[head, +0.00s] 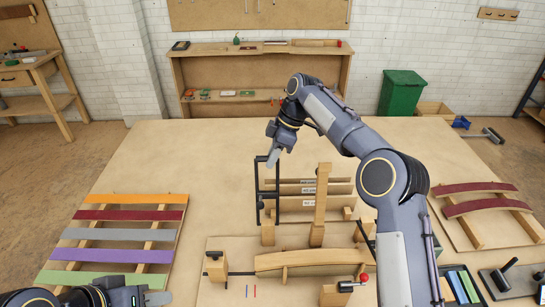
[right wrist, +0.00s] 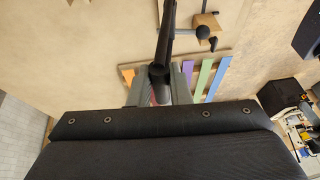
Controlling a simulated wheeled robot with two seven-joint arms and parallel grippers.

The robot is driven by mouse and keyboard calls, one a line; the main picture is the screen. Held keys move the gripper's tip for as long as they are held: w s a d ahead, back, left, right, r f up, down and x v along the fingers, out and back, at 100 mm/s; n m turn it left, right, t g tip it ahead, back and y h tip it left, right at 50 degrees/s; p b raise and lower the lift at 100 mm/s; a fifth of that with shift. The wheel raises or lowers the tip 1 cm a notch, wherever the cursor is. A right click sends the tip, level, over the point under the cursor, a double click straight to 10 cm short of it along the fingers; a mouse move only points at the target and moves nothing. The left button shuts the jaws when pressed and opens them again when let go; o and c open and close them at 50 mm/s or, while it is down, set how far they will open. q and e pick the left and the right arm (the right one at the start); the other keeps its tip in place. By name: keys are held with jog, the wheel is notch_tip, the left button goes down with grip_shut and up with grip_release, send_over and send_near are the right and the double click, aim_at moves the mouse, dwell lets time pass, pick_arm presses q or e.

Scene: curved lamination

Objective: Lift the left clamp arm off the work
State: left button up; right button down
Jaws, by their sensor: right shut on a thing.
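The curved wooden work (head: 310,260) lies at the front middle of the table in the head view. My right gripper (head: 273,158) is above and behind its left end, beside the black bars of the left clamp arm (head: 258,185). In the right wrist view, my right gripper (right wrist: 160,88) is shut on a dark rounded end of a black bar (right wrist: 166,35), with a bit of red between the fingers. The bar appears raised, apart from the work; its pivot is unclear. My left gripper (head: 155,298) is at the bottom left, its fingers partly cut off.
Coloured strips (head: 125,234) lie on a rack at the left. A block with a black knob (head: 215,265) stands left of the work, a red-knobbed clamp (head: 350,285) at front right. A tall wooden post (head: 320,205) rises behind the work. The back left table is clear.

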jog(key=shift+w+d+f, duration=0.2)
jog(key=shift+f, duration=0.2)
jog(key=c, duration=1.8)
grip_release()
jog(key=o, duration=0.5)
jog(key=shift+w+a+f, duration=0.1)
jog(key=shift+w, duration=0.3)
jog(key=shift+c, duration=0.2)
jog(key=shift+s+r, duration=0.2)
pick_arm(q)
jog(key=shift+w, duration=0.3)
pick_arm(e)
jog(key=v, duration=0.7)
jog(key=shift+r, duration=0.35)
